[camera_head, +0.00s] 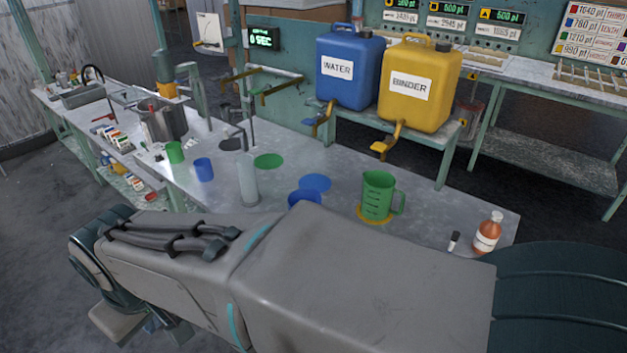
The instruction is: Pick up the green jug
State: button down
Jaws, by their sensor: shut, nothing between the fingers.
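The green jug (377,194) stands upright on a yellow disc (374,221) on the grey worktable, right of the middle. Its handle points right and it has dark measuring marks on its side. My arm crosses the lower part of the head view in front of the table. My gripper is not visible.
A blue vessel (304,199), partly hidden by my arm, is left of the jug, near a blue disc (315,183). A clear cylinder (248,181) stands further left. An orange bottle (487,235) and a small dark marker-like item (454,241) are right. The yellow BINDER tank (418,85) and its spout are behind.

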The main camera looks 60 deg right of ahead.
aim_at(378, 189)
jog(key=i, duration=0.85)
jog(key=z, duration=3.25)
jog(key=i, duration=0.5)
jog(key=z, duration=0.05)
